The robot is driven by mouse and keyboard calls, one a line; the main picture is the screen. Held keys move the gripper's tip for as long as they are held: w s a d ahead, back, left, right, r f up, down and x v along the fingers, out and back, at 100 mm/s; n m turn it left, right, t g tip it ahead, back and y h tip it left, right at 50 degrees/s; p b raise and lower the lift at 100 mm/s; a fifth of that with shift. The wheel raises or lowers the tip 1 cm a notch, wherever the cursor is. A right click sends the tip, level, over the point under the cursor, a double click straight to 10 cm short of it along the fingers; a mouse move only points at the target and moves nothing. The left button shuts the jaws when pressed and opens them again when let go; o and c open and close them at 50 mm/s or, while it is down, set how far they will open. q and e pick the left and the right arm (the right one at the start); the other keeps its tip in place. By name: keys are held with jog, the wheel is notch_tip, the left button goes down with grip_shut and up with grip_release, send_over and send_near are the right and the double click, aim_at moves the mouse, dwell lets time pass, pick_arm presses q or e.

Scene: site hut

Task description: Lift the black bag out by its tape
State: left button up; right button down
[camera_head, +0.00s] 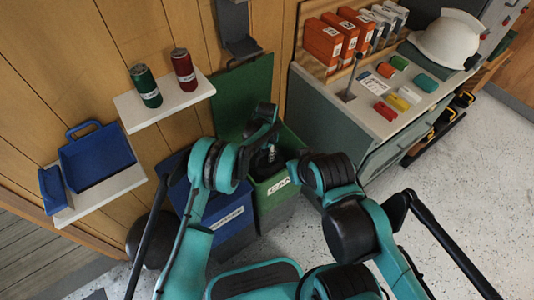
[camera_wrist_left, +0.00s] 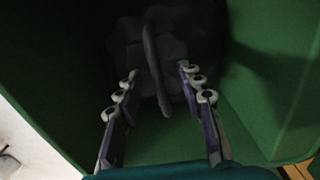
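The black bag (camera_wrist_left: 125,42) lies dark and dim at the bottom of the green bin (camera_wrist_left: 50,75) in the left wrist view. Its tape (camera_wrist_left: 152,60) is a dark strip that stands up from the bag toward the camera. My left gripper (camera_wrist_left: 159,72) is open, with one finger on each side of the tape and a gap on both sides. In the head view my left gripper (camera_head: 268,156) points down into the mouth of the green bin (camera_head: 276,192), and the bag is hidden there. My right gripper is not in view; only that arm's links show.
The green bin's lid (camera_head: 243,97) stands open against the wall. A blue bin (camera_head: 228,218) stands close on its left, and a grey cabinet (camera_head: 325,110) on its right. A shelf (camera_head: 190,97) with two cans is on the wall. Speckled floor (camera_head: 455,190) is clear at right.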

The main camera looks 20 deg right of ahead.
pick_arm(q)
grip_shut()
jog(key=shift+r, duration=0.2)
jog(key=shift+r+p, duration=2.05)
jog(key=shift+r, duration=2.3)
notch_tip(320, 180, up, 9)
jog(key=p, duration=0.4)
notch_tip(320, 180, up, 9)
jog(key=p, duration=0.5)
jog(key=shift+r, duration=0.1)
